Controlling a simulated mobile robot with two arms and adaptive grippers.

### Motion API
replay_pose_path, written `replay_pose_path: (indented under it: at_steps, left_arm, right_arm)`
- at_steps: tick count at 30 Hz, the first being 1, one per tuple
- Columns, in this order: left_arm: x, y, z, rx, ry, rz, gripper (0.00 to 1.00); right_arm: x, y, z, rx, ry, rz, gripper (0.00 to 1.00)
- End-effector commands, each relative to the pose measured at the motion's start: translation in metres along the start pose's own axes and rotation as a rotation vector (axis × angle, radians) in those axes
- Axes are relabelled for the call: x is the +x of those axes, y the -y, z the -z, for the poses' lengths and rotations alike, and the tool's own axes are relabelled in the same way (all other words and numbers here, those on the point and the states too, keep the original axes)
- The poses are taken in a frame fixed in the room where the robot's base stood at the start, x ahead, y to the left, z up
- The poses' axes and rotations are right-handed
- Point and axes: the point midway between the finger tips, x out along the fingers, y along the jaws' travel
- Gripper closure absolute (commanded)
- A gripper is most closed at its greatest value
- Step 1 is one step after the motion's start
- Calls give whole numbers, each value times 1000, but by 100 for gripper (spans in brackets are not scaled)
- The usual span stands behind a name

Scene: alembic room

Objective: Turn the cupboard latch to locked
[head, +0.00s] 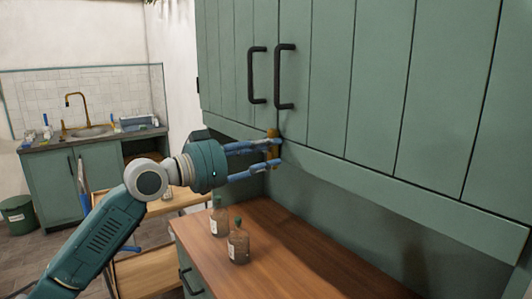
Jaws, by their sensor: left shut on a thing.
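The green cupboard (345,85) hangs on the wall, with two doors and two black vertical handles. The latch (273,134) is a small brass-coloured piece at the bottom edge of the cupboard, below where the doors meet. My left gripper (276,153) reaches it from the left, with its blue fingers shut on the latch, one finger above the other. The fingertips hide part of the latch, so its exact turn is hard to tell. My right gripper is not in view.
Two brown bottles with green caps, one left (219,216) and one right (238,243), stand on the wooden counter (290,250) below my left gripper. A sink unit (60,185) and a green bin (18,214) are at the far left. The counter's right part is clear.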

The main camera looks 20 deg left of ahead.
Motion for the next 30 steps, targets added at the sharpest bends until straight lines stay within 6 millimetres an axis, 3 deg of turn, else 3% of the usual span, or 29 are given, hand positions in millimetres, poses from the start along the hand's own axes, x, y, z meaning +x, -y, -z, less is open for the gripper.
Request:
replay_pose_path:
  at_steps: [2, 3, 6, 17, 23, 30]
  left_arm:
    - [1, -1, -5, 5, 11, -1, 94]
    - [1, -1, -5, 5, 11, -1, 66]
    - [1, 0, -4, 4, 9, -1, 48]
    - [-4, 1, -2, 2, 4, 1, 48]
    - [-35, 1, -4, 4, 8, 3, 48]
    - [-88, 1, -5, 3, 10, 3, 48]
  right_arm:
    - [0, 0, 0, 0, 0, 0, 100]
    - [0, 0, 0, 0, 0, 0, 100]
    - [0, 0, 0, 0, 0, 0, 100]
    - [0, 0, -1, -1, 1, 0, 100]
    - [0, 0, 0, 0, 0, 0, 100]
    - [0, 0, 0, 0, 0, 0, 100]
